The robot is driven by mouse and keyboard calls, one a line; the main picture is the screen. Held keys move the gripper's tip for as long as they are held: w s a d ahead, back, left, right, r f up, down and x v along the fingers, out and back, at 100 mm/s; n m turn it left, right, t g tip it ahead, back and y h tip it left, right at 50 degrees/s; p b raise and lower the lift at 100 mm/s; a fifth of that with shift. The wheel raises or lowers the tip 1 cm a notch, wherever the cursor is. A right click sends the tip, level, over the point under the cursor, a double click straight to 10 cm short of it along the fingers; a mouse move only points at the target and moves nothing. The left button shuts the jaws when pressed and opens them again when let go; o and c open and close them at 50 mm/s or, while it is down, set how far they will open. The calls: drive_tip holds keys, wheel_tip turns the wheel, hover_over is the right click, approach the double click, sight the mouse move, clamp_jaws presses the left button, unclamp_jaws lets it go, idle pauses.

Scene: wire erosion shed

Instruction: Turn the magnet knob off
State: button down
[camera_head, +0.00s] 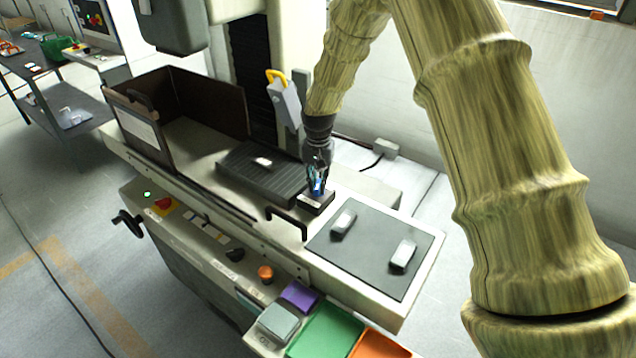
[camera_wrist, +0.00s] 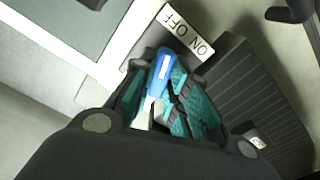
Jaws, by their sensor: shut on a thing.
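The magnet knob (camera_wrist: 160,75) is blue with a white stripe, between my gripper's teal finger pads in the wrist view. A white label (camera_wrist: 185,33) reading ON and OFF lies just beyond it. I cannot tell which word the knob points to. In the head view the knob (camera_head: 317,187) is a small blue patch on a dark block, mostly hidden by the fingers. My gripper (camera_head: 317,178) points down over this block, shut on the knob. The ribbed dark magnetic chuck (camera_head: 262,170) lies beside it, with a small pale piece on top.
A dark mat (camera_head: 372,262) with two pale blocks lies to the right of the block. A black bar handle (camera_head: 287,220) stands in front. A brown guard (camera_head: 215,105) rises at the left. Purple, green and orange bins (camera_head: 325,330) sit at the near edge.

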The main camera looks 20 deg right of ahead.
drive_tip(key=shift+w+r+n, duration=0.1)
drive_tip(key=shift+r+n, duration=0.1)
drive_tip(key=shift+n, duration=2)
drive_tip(key=c, duration=1.7)
unclamp_jaws()
drive_tip(key=o, duration=0.3)
drive_tip(key=shift+f, duration=0.1)
drive_tip(key=r, duration=1.2)
drive_tip(key=shift+s, duration=0.2)
